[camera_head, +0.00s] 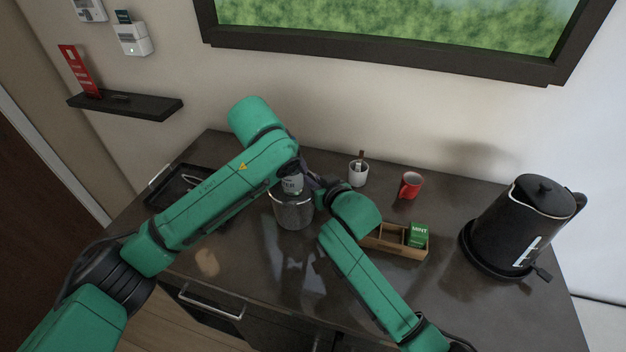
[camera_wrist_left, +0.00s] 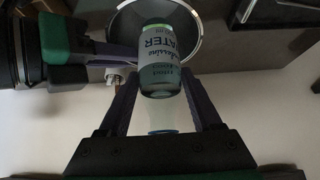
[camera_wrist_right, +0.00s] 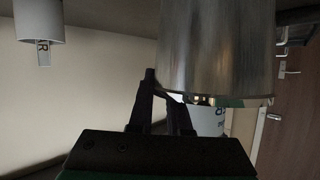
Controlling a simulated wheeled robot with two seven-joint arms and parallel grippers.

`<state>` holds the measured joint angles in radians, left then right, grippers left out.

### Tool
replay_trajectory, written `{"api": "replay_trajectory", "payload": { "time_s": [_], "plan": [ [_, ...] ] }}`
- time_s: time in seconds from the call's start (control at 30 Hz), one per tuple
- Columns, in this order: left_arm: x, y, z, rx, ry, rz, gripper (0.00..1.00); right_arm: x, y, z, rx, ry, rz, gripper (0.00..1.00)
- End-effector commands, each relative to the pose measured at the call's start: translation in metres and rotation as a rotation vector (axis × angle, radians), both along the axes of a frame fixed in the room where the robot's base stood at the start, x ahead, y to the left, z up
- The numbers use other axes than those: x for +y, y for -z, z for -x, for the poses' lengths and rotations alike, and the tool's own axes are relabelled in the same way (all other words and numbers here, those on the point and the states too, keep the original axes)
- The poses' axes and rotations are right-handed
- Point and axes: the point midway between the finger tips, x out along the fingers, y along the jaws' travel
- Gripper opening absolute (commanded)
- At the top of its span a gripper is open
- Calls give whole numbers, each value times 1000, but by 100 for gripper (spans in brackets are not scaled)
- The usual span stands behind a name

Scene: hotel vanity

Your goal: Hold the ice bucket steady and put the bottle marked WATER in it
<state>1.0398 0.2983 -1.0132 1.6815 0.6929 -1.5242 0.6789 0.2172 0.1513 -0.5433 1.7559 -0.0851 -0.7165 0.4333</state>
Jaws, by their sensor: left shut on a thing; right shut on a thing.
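The bottle marked WATER (camera_head: 291,184) is held over the metal ice bucket (camera_head: 293,212), which stands on the dark counter. My left gripper (camera_wrist_left: 163,95) is shut on the bottle (camera_wrist_left: 160,70); its fingers lie on both sides of it. In the left wrist view the bottle's green-banded end overlaps the bucket's round opening (camera_wrist_left: 120,22). My right gripper (camera_wrist_right: 163,92) is shut on the bucket's wall at the rim; the bucket (camera_wrist_right: 215,50) also shows in the right wrist view. Whether the bottle's lower end is inside the rim is unclear. In the head view my left arm hides the left fingers.
A black tray (camera_head: 172,192) lies left of the bucket. A wooden box (camera_head: 385,245) with a green MINT packet (camera_head: 418,235) and a black kettle (camera_head: 520,225) are further right.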

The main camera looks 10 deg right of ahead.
Motion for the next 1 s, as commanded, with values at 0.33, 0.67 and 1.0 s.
{"api": "replay_trajectory", "payload": {
  "time_s": [0.33,0.67,1.0],
  "plan": [
    [0,0,0,-2,0,1,100,0,7,2,16,0,5,0],
    [4,-17,10,-1,1,1,100,0,8,2,17,0,5,0],
    [22,-90,53,-5,1,3,100,0,8,2,17,0,5,0]
  ]
}}
